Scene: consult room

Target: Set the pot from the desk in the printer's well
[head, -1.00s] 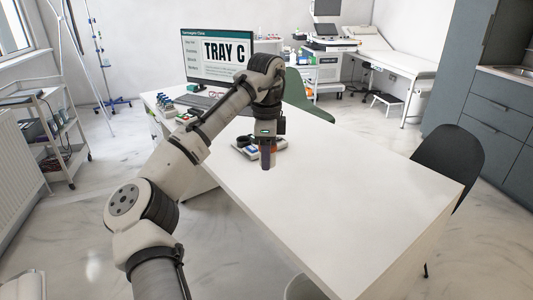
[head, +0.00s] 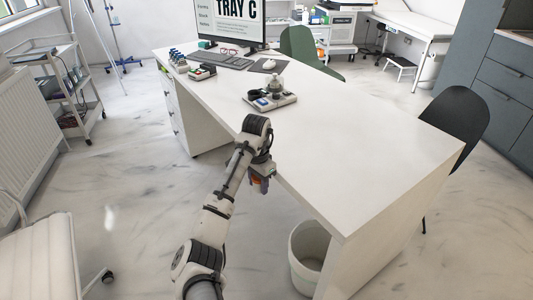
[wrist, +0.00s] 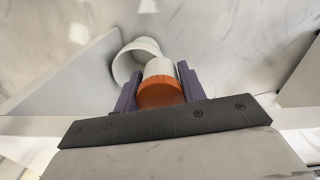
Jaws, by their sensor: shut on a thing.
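The pot (wrist: 160,82) is white with an orange end and sits between my gripper's purple fingers in the wrist view. My gripper (wrist: 158,88) is shut on it. In the head view my gripper (head: 261,187) hangs at the near edge of the desk, with a bit of the orange (head: 256,179) showing. The desk (head: 350,150) is long and white.
A white bin (head: 307,255) stands on the floor by the desk. A dark chair (head: 455,122) is at the right. The desk's right half is clear.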

